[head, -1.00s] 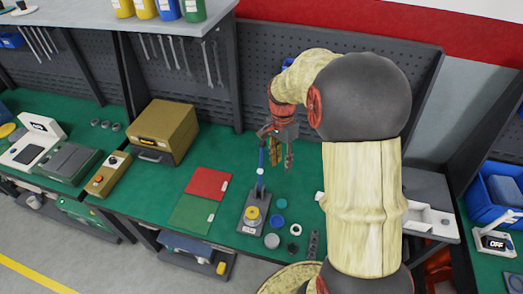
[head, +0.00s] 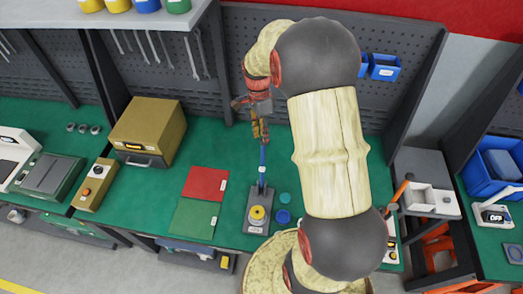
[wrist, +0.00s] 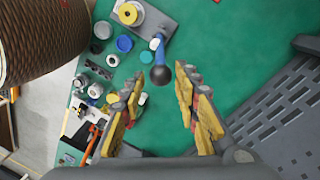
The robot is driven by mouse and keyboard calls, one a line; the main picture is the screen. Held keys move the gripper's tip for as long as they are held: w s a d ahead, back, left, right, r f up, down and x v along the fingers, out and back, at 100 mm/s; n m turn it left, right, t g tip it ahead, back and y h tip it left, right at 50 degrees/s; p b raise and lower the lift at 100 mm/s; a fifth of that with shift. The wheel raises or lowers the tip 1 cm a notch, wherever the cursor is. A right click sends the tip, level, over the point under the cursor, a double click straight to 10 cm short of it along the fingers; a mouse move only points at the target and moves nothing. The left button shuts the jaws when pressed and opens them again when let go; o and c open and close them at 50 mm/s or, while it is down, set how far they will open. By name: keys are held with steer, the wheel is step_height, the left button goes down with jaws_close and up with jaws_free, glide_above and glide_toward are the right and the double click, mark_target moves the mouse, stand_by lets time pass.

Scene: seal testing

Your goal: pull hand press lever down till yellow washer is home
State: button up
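The hand press (head: 256,222) stands on the green bench, its grey base bearing the yellow washer (head: 258,213). Its blue lever (head: 262,168) points up and away from the base; its upper end is hidden by my gripper (head: 260,132) in the head view. In the wrist view the yellow washer (wrist: 130,14) is at the top, and the lever's dark ball knob (wrist: 160,75) appears in the gap between the fingertips of my gripper (wrist: 160,74). The fingers are spread, with visible space on both sides of the knob. I cannot tell whether the knob lies level with the fingertips.
A red mat (head: 205,183) and a green mat (head: 194,218) lie left of the press. Blue and teal round parts (head: 283,216) sit close on its right. A tan box (head: 148,132) stands farther left. A grey pegboard (head: 310,75) rises behind the bench.

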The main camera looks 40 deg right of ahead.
mark_target(264, 152)
steer(key=f, duration=0.3)
steer(key=s+f, duration=0.1)
steer(key=f, duration=0.6)
steer(key=shift+s+a+p, duration=0.15)
steer(key=shift+a+p, duration=0.05)
steer(key=shift+p, duration=0.15)
steer(key=c, duration=0.3)
steer(key=shift+r, duration=0.1)
steer(key=c, duration=0.5)
jaws_close()
steer(key=shift+r, duration=0.1)
